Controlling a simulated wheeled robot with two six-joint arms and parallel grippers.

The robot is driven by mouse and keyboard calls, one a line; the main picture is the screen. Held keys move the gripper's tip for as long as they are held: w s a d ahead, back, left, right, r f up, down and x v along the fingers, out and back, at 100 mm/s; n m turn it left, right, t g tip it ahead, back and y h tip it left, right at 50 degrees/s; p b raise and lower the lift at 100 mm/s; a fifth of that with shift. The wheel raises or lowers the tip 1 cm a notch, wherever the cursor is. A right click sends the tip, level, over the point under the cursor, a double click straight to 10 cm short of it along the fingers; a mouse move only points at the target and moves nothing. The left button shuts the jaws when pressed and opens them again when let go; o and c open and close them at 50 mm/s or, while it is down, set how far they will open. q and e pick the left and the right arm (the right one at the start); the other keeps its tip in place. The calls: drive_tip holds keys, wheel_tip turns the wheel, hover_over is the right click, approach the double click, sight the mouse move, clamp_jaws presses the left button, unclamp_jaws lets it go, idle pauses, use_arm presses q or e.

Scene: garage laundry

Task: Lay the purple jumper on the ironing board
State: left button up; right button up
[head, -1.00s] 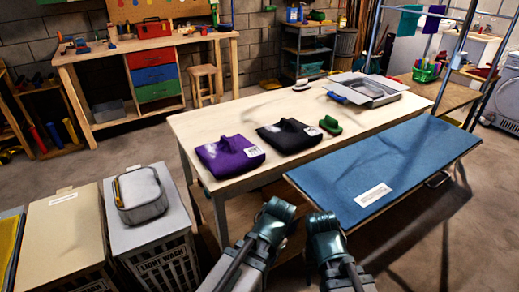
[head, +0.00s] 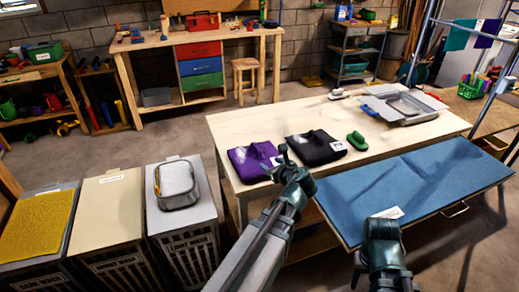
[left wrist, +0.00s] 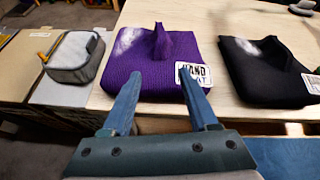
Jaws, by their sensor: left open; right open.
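The purple jumper (head: 252,161) lies folded at the near left of the wooden table, with a raised fold on top. In the left wrist view the purple jumper (left wrist: 150,62) shows a pale patch and a white label with partly hidden print. My left gripper (head: 283,156) is open and empty. In the left wrist view its fingers (left wrist: 157,80) point at the jumper's near edge; I cannot tell if they touch it. The blue ironing board (head: 400,188) is bare except for a white label, partly hidden by my right gripper (head: 383,222), which is open at its near edge.
A folded black garment (head: 316,149) lies right of the jumper, with a green brush-like item (head: 357,140) beyond it. A grey metal tray (head: 402,108) stands at the table's far right.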

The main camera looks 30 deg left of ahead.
sight(258, 148)
use_arm(q)
drive_tip(key=shift+m+t+y, duration=0.3)
drive_tip(key=shift+m, duration=0.6)
drive_tip(key=w+a+b, duration=0.1)
drive_tip(key=a, duration=0.1)
drive_tip(key=w+a+b, duration=0.1)
drive_tip(key=w+a, duration=0.3)
drive_tip(key=shift+w+a+f+b, duration=0.1)
drive_tip(key=shift+a+f+b, duration=0.2)
drive_tip(key=shift+f+b, duration=0.1)
drive_tip(key=shift+w+a+f, duration=0.15)
drive_tip(key=shift+w+a, duration=0.2)
drive_tip(key=shift+a, duration=0.15)
drive_tip(key=b+x, duration=0.2)
drive_tip(key=x, duration=0.2)
drive_tip(key=shift+w+a+f, duration=0.1)
drive_tip(key=shift+w+f, duration=0.1)
drive_tip(key=shift+w+a+f, duration=0.1)
drive_tip(key=shift+w+a, duration=0.15)
drive_tip(key=shift+a, duration=0.05)
drive_tip(key=shift+c, duration=0.3)
clamp_jaws()
